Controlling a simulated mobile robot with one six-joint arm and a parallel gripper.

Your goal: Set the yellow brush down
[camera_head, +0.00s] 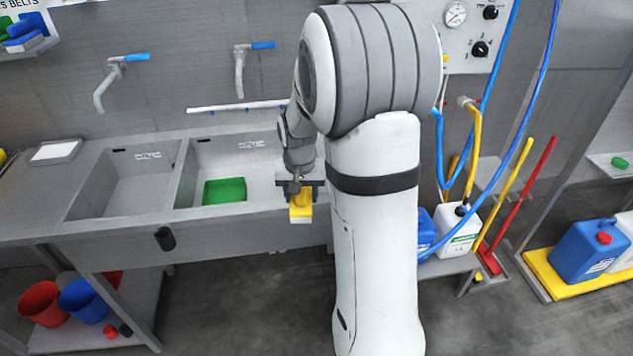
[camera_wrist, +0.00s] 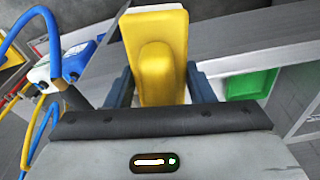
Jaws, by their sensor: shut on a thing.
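The yellow brush (camera_head: 300,207) is in my gripper (camera_head: 301,187), in front of the right sink basin's front edge in the head view. In the wrist view the brush (camera_wrist: 157,55) stands out between the two dark fingers of my gripper (camera_wrist: 158,88), which is shut on it. A pale strip shows along the brush's lower end in the head view. Whether the brush touches anything beneath it is hard to tell; it appears held clear of the sink edge.
A green block or tray (camera_head: 224,191) lies in the right basin (camera_head: 188,170). The left basin (camera_head: 117,185) looks empty. A grey counter (camera_head: 30,205) with a small pale-topped item (camera_head: 55,150) is at far left. Hoses (camera_head: 476,140) and canisters (camera_head: 461,228) stand to the right.

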